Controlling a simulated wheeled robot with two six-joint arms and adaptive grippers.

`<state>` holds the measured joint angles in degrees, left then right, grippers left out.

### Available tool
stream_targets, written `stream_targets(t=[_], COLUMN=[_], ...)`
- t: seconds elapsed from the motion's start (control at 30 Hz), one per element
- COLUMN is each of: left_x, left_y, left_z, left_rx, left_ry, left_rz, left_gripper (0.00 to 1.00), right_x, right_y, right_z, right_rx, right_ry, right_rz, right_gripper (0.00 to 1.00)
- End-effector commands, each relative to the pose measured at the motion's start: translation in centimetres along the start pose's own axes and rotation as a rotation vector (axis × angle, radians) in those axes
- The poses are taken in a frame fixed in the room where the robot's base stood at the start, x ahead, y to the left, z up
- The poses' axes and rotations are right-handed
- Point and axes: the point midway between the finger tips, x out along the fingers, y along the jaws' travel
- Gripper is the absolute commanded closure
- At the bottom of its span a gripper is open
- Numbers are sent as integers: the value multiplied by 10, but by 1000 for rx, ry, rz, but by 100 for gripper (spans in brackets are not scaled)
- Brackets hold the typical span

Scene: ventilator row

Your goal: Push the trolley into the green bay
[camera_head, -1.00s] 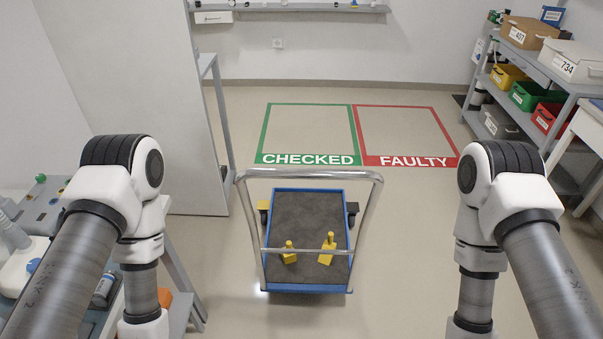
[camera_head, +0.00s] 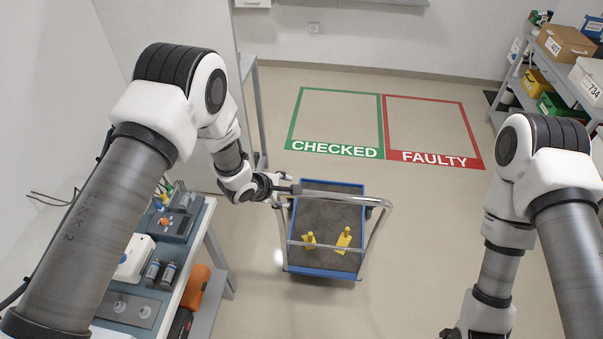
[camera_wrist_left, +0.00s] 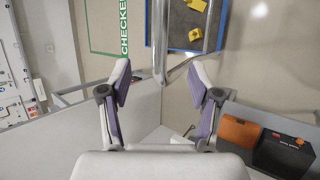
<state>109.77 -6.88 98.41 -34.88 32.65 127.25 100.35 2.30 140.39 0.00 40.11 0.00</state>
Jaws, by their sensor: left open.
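The trolley (camera_head: 325,272) has a blue frame, a dark grey deck and a chrome push handle (camera_head: 375,235) on its near side. Two yellow objects (camera_head: 343,238) stand on the deck. The green bay (camera_head: 292,122), a floor outline marked CHECKED, lies beyond the trolley and holds nothing. My left gripper (camera_head: 284,190) is at the left upper corner of the handle. In the left wrist view its fingers (camera_wrist_left: 160,80) are open, with the handle bar (camera_wrist_left: 159,35) just ahead of the gap. Whether they touch is unclear. My right arm hangs at the right, its gripper below the frame.
The red FAULTY bay (camera_head: 470,125) adjoins the green one on the right. A shelf rack (camera_head: 515,75) with boxes stands at the far right. A workbench (camera_head: 190,265) with equipment is at the near left, beside a pale partition. Floor between trolley and bays is clear.

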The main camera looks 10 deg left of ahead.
Motion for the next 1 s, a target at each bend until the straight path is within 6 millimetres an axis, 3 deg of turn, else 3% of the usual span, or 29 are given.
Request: stream_targets(t=[0.17,0.63,1.0], left_x=[10,76,118], left_y=[-2,-4,0], left_z=[-1,-2,-1], left_rx=[0,1,0], left_ry=[0,1,0], left_rz=[2,2,1], left_gripper=[38,38,38], right_x=[11,71,70], right_y=[0,0,0], right_z=[1,1,0], right_rx=[0,0,0], right_ry=[-2,-1,-1], right_rz=[0,0,0], right_gripper=[60,60,60])
